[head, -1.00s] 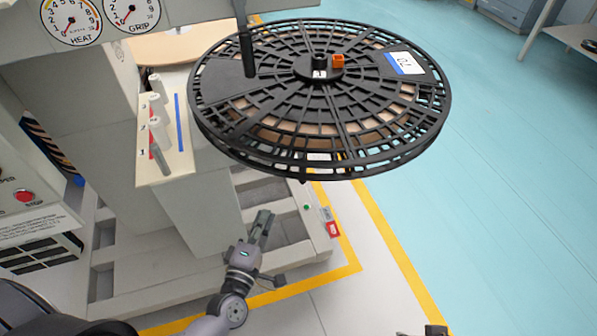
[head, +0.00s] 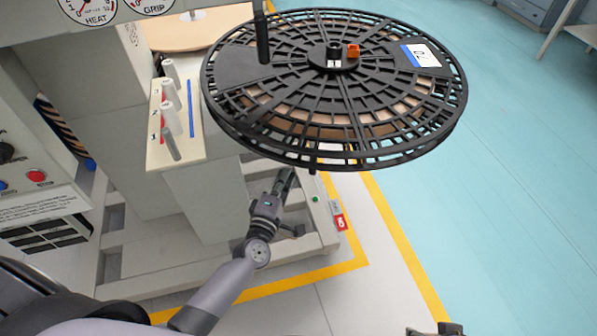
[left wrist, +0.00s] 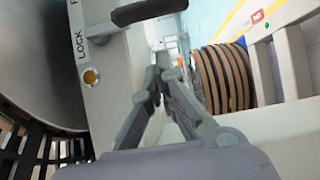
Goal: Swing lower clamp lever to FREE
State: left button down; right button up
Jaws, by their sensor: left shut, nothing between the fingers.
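In the left wrist view, a black lever handle (left wrist: 148,10) crosses the top, on a pale panel (left wrist: 101,98) marked LOCK with a brass-coloured round spot below its pivot. I take it for the lower clamp lever; the FREE mark is not in sight. My left gripper (left wrist: 160,66) is shut and empty, its fingertips below the handle in the picture, with a gap between them. In the head view my left gripper (head: 286,178) is low, just under the near edge of the big black reel (head: 330,95), which hides the lever.
A pale shelf (head: 157,150) with several grey-white cylinders stands left of the reel. A brown-banded roll (left wrist: 222,78) shows right of the fingers. A dark part (head: 436,329) at the bottom edge may be my right gripper. Open floor (head: 500,200) lies right.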

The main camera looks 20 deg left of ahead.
pick_arm(q)
jog(key=shift+w+d, duration=1.4)
jog(key=shift+w, duration=0.15)
pick_arm(e)
jog(key=shift+s+r, duration=0.2)
jog(key=shift+r, duration=0.35)
jog(key=shift+s+f, duration=0.1)
pick_arm(q)
jog(key=shift+d+f+b, duration=0.1)
jog(key=shift+b, duration=0.65)
pick_arm(e)
jog(key=shift+s+d+r, duration=0.1)
jog(key=shift+s+r, duration=0.05)
jog(key=shift+r, duration=0.2)
pick_arm(q)
jog(key=shift+w+d+f+n+t+b, duration=0.15)
jog(key=shift+n+t+b, duration=0.2)
jog(key=shift+b, duration=0.2)
pick_arm(e)
jog(key=shift+f, duration=0.55)
